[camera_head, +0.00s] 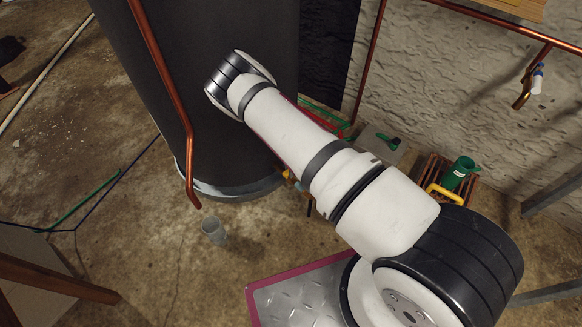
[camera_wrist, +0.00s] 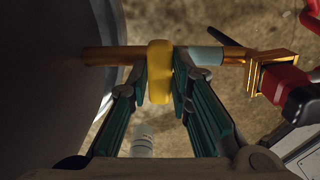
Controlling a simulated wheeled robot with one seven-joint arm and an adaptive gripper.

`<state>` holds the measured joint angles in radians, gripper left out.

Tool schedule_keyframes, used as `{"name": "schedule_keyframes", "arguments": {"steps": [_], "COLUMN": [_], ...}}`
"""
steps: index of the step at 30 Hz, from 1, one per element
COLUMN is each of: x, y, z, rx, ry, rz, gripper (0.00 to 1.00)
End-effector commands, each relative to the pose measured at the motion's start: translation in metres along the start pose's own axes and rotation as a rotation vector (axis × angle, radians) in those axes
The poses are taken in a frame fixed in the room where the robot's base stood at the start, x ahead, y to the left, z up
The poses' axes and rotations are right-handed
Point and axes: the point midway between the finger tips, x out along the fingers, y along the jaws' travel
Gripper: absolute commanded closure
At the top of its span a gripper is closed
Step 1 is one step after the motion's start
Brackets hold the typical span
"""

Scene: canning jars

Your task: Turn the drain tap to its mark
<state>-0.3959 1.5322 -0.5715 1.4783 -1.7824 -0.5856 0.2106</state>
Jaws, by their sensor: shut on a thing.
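The drain tap shows in the wrist view as a yellow handle (camera_wrist: 160,72) on a copper-coloured pipe (camera_wrist: 104,56) that comes out of the dark tank (camera_wrist: 45,70). My gripper (camera_wrist: 159,84) has its two teal-sided fingers on either side of the yellow handle, shut on it. A pale blue-grey sleeve (camera_wrist: 207,56) sits on the pipe just right of the handle. I cannot make out the mark. In the head view, the tall tank (camera_head: 235,110) stands behind my arm, and my arm hides most of the tap and my gripper.
A grey cup (camera_head: 213,231) stands on the floor in front of the tank. A copper pipe (camera_head: 172,85) runs down the tank's front. A slatted crate (camera_head: 433,168) with a green bottle (camera_head: 459,172) stands at right. Brass (camera_wrist: 268,72) and red (camera_wrist: 283,83) parts lie right of the tap.

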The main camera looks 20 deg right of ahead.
Motion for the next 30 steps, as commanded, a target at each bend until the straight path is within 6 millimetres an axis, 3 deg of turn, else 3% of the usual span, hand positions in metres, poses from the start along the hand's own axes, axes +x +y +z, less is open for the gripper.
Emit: {"name": "schedule_keyframes", "arguments": {"steps": [13, 14, 16, 25, 30], "x": [0.000, 0.000, 0.000, -0.001, -0.015], "y": [0.000, 0.000, 0.000, 0.000, 0.001], "z": [0.000, 0.000, 0.000, 0.000, 0.000], "rx": [0.012, 0.012, 0.011, 0.009, 0.009], "ry": [0.001, 0.001, 0.001, 0.000, -0.001], "rz": [0.001, 0.001, 0.001, 0.000, 0.001], "gripper": [1.00, 0.74, 0.60, 0.60, 0.60]}}
